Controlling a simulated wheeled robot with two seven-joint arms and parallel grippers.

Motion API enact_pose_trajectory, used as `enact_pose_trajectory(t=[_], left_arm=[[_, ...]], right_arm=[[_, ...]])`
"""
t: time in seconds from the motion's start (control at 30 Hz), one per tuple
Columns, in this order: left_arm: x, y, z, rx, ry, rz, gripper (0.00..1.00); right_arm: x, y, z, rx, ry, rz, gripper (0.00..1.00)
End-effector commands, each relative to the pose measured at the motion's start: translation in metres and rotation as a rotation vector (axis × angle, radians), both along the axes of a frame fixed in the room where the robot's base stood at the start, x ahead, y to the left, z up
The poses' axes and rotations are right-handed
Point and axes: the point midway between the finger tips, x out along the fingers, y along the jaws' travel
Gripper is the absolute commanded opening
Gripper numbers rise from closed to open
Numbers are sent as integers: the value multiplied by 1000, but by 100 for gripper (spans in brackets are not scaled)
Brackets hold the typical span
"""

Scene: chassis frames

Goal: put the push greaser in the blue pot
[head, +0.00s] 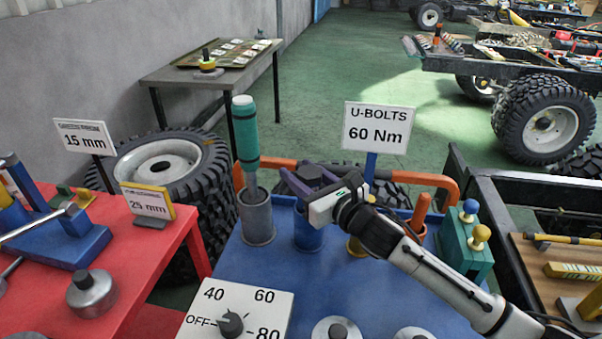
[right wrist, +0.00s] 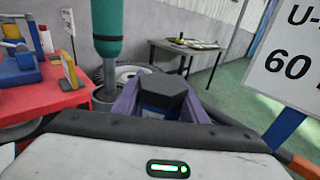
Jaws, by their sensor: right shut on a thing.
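My right gripper (head: 310,185), with purple fingers, is shut on a dark, hexagonal-topped tool, which I take to be the push greaser (head: 311,172). Its top also shows between the fingers in the right wrist view (right wrist: 164,92). The blue pot (head: 308,238) stands on the blue bench directly below the gripper in the head view. The gripper covers the tool's middle, and its lower end is hidden, so I cannot tell how deep it is in the pot. My left gripper is not in view.
A grey pot (head: 256,222) holding a green-handled tool (head: 245,135) stands close on the left. A yellow pot (head: 356,247) is partly behind my right arm. The U-bolts sign (head: 378,127) rises behind. A teal block with yellow and blue knobs (head: 466,243) stands at right.

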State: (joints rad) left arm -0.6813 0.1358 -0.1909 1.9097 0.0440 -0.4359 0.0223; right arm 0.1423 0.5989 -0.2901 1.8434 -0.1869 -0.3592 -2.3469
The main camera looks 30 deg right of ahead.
Motion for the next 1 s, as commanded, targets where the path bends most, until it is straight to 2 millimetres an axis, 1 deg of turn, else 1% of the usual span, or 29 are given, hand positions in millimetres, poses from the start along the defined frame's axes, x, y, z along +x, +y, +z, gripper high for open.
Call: enact_pose_trajectory(t=[0.07, 0.1, 0.17, 0.2, 0.47, 0.57, 0.67, 0.77, 0.9, 1.0], left_arm=[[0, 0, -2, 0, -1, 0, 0], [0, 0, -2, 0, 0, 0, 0], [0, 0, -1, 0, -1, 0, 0], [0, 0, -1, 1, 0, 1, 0], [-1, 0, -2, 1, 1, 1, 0], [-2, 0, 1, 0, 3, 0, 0], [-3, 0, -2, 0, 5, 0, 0], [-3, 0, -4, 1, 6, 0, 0], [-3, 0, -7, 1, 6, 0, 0], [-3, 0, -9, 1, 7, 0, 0]], right_arm=[[0, 0, 0, -1, -5, 1, 0], [0, 0, -3, -1, 0, 0, 41], [0, 0, -2, -1, 0, 0, 51], [0, 0, -2, -1, 0, 0, 57], [0, 0, -2, 0, 0, 0, 58], [0, 0, 3, 0, -1, 0, 58], [-11, -1, -1, -1, 2, 1, 58], [-28, -4, -1, -3, 3, 1, 58], [-59, -7, 0, -3, 5, 3, 58], [-78, -10, 1, -1, 4, 1, 58]])
